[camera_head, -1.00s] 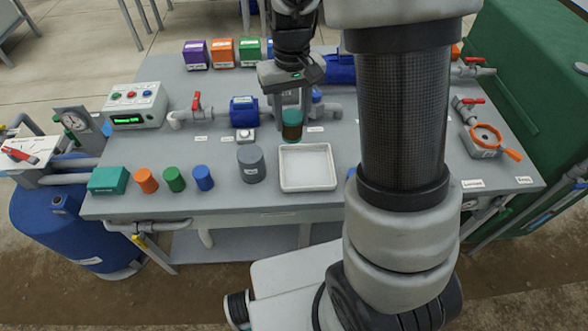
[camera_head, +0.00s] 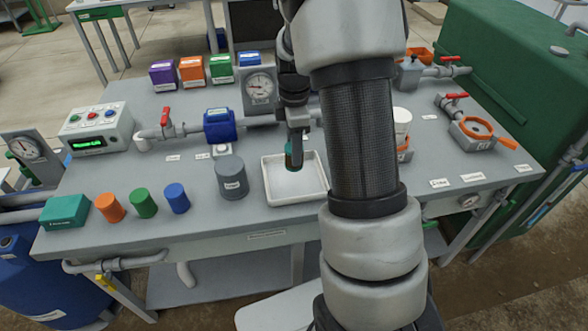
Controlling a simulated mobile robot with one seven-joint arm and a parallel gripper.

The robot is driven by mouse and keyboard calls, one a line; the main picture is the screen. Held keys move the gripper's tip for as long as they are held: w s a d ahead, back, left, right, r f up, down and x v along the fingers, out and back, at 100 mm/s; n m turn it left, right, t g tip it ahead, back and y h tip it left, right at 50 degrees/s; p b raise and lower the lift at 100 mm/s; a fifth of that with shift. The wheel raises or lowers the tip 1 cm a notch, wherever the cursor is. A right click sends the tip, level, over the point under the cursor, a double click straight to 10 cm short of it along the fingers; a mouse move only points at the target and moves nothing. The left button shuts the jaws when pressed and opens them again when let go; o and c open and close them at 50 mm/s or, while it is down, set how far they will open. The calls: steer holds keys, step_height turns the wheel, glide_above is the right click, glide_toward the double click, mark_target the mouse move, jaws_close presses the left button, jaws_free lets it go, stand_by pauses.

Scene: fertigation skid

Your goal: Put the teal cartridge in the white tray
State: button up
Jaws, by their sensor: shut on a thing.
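The gripper points down over the white tray (camera_head: 269,192), a shallow square tray near the table's front edge. The cartridge appears within the tray's outline, over its back half. I cannot tell whether its bottom touches the tray floor.
A grey cylinder (camera_head: 232,180) stands just left of the tray. Blue (camera_head: 177,198), green (camera_head: 143,204) and orange (camera_head: 109,208) cylinders and a teal box (camera_head: 65,212) line the front left. A gauge (camera_head: 260,88) and blue valve block (camera_head: 219,126) stand behind.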

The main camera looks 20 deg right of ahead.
steer(key=shift+f+b, duration=0.35)
steer(key=shift+f, duration=2.35)
steer(key=shift+f, duration=0.1)
steer(key=shift+f, duration=0.15)
steer(key=o, duration=1.1)
